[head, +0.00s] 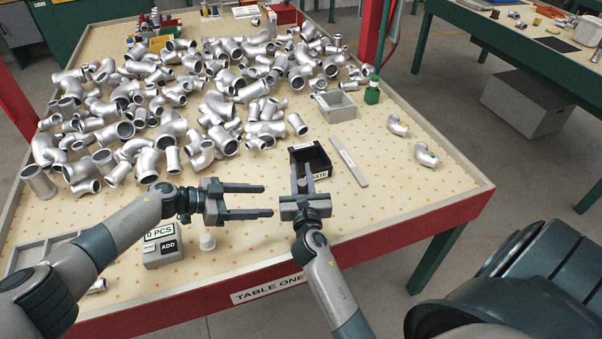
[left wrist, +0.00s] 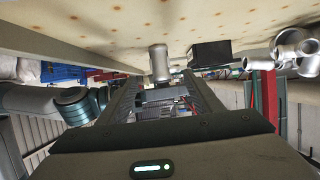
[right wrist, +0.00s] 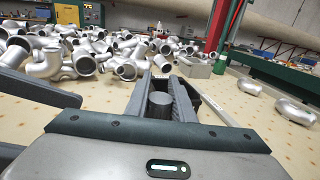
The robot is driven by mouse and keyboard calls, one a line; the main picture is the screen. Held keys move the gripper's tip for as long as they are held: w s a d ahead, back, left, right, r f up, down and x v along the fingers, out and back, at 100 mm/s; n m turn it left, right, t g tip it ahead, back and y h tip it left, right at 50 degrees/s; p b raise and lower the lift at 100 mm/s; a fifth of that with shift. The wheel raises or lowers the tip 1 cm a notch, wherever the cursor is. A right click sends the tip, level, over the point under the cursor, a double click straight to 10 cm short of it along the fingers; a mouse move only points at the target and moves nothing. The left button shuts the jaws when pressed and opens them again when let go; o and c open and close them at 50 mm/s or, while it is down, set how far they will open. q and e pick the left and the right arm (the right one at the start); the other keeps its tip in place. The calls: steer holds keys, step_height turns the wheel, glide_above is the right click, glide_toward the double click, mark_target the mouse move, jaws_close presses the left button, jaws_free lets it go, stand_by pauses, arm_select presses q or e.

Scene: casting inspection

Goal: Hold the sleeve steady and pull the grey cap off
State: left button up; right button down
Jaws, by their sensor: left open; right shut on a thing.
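My right gripper (head: 301,170) is shut on a short upright grey cylinder, taken to be the sleeve, above the table's near part. In the left wrist view, which is upside down, the sleeve (left wrist: 160,62) is a silver cylinder. I cannot tell where the grey cap begins on it. My left gripper (head: 268,200) is open and empty. It points right towards the right gripper, its fingers apart and short of the sleeve.
A black waste bin (head: 318,157) stands just beyond the right gripper. A grey bar (head: 348,161) lies right of it. Many silver pipe fittings (head: 215,100) cover the table's far half. A counter box (head: 163,246) and a small white cylinder (head: 207,242) stand near the left arm.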

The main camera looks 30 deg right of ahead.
mark_target(302, 188)
arm_select(q)
steer(key=x, duration=0.7)
steer(key=shift+s+d, duration=0.2)
steer(key=shift+x, duration=0.95)
steer(key=shift+d+f, duration=0.25)
steer(key=shift+d, duration=0.15)
steer(key=c, duration=1.5)
